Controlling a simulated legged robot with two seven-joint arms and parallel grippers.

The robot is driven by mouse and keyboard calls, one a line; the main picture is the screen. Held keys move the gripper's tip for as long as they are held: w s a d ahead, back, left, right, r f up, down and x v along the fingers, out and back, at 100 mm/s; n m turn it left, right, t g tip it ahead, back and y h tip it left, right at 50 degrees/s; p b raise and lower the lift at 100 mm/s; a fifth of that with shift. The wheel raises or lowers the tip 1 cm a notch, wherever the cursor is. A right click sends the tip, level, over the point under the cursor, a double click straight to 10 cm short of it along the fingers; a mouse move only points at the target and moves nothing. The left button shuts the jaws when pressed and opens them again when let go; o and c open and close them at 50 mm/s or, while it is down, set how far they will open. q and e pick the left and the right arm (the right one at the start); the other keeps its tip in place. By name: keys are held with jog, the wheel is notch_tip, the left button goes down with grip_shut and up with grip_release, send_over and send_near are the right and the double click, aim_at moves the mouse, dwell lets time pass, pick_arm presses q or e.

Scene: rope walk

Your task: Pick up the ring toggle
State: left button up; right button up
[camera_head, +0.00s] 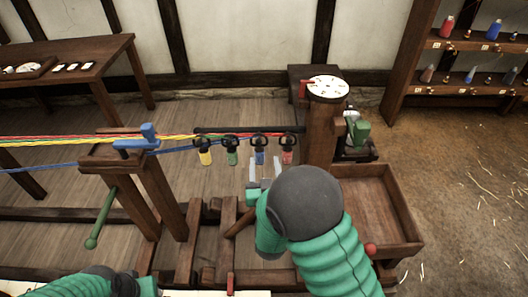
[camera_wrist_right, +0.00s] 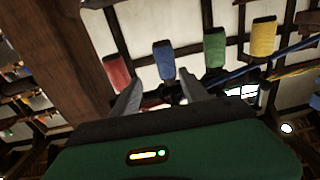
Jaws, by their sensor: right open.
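Several toggles with black ring tops hang in a row from a dark bar (camera_head: 245,130). In the head view they are yellow (camera_head: 205,157), green (camera_head: 231,156), blue (camera_head: 260,156) and red (camera_head: 287,156), from left to right. My right gripper (camera_head: 264,170) is open and empty just below the blue toggle. In the right wrist view the blue toggle (camera_wrist_right: 163,60) shows beyond and between the fingertips (camera_wrist_right: 162,95). The red toggle (camera_wrist_right: 116,72) is left of it, the green (camera_wrist_right: 214,47) and yellow (camera_wrist_right: 263,38) right. Of my left arm only a part shows at the lower left.
Coloured strands (camera_head: 70,139) run left from the bar past a wooden post with a blue clamp (camera_head: 140,140). A post with a white dial (camera_head: 328,87) stands right of the toggles. A wooden tray (camera_head: 405,215) lies beside my right arm. A shelf (camera_head: 440,75) stands back right.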

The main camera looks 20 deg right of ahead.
aim_at(256, 154)
jog(key=w, duration=0.2)
jog(key=w+a, duration=0.1)
jog(key=w, duration=0.1)
jog(key=shift+w+a, duration=0.1)
jog(key=shift+w, duration=0.3)
jog(key=w, duration=0.1)
jog(key=w+d, duration=0.1)
jog(key=w+d+f, duration=0.1)
jog(key=w, duration=0.1)
jog(key=shift+d, duration=0.5)
jog(key=shift+a+r, duration=0.15)
jog(key=shift+a, duration=0.25)
jog(key=shift+c, duration=1.4)
jog(key=shift+a, duration=0.4)
jog(key=c, duration=0.5)
jog(key=shift+c, duration=1.1)
jog(key=shift+d, duration=0.15)
grip_shut()
pick_arm(q)
jog(key=shift+s+a+f, duration=0.15)
jog(key=shift+a, duration=0.2)
jog(key=shift+s+a+f, duration=0.1)
jog(key=shift+a, duration=0.25)
pick_arm(e)
jog(key=shift+d, duration=0.25)
